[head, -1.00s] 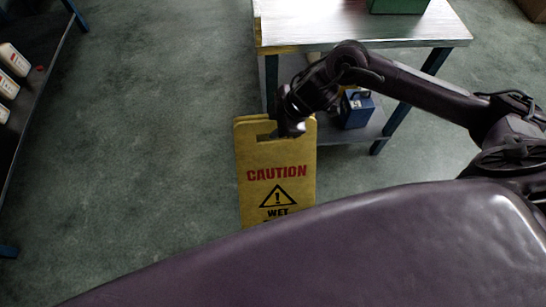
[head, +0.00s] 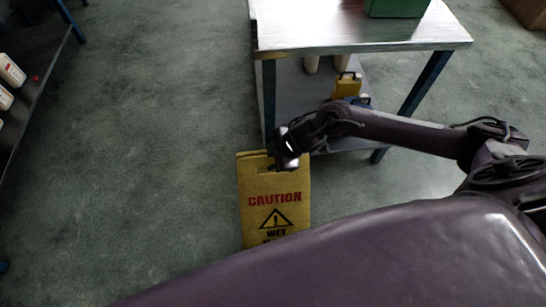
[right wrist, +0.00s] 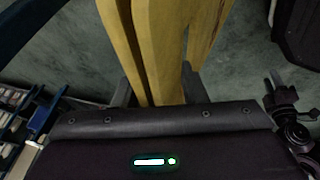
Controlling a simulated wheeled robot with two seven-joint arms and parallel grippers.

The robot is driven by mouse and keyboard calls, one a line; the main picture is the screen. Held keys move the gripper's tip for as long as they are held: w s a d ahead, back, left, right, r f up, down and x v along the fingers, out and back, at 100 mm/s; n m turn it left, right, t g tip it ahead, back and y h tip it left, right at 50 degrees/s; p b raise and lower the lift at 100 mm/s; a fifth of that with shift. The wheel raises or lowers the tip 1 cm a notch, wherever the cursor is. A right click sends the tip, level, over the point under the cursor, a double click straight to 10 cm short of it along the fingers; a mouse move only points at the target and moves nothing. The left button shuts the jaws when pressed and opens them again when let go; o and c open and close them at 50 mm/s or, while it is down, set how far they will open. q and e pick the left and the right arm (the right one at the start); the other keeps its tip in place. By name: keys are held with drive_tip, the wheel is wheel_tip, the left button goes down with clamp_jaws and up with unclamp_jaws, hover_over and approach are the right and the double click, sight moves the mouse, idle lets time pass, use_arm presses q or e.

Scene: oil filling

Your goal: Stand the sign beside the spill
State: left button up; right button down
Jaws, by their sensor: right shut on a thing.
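The yellow caution sign (head: 275,215) hangs upright in front of the table, with red "CAUTION" lettering and a black warning triangle. My own body hides its lower end, so I cannot tell whether it touches the floor. My right gripper (head: 285,163) is shut on the sign's top edge by the handle slot. In the right wrist view the sign's yellow panels (right wrist: 165,50) run between the dark fingers (right wrist: 158,88). My left gripper is not in view. No spill is visible in these frames.
A metal-topped table (head: 350,28) with blue legs stands just behind the sign, with a green box (head: 396,7) on top and a yellow container (head: 347,85) on its lower shelf. A shelf with white bottles (head: 10,72) is at far left. Floor (head: 150,140) between is clear.

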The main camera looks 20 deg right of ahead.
drive_tip(key=shift+a+r, duration=0.1)
drive_tip(key=c, duration=0.9)
unclamp_jaws()
drive_tip(key=shift+s, duration=0.1)
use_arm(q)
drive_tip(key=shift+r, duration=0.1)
use_arm(e)
drive_tip(key=shift+r, duration=0.1)
use_arm(q)
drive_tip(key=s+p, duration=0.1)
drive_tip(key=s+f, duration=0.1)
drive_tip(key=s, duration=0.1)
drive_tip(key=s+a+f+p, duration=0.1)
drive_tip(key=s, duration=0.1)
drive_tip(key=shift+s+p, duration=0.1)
drive_tip(key=shift+p, duration=0.25)
use_arm(e)
drive_tip(key=v, duration=1.2)
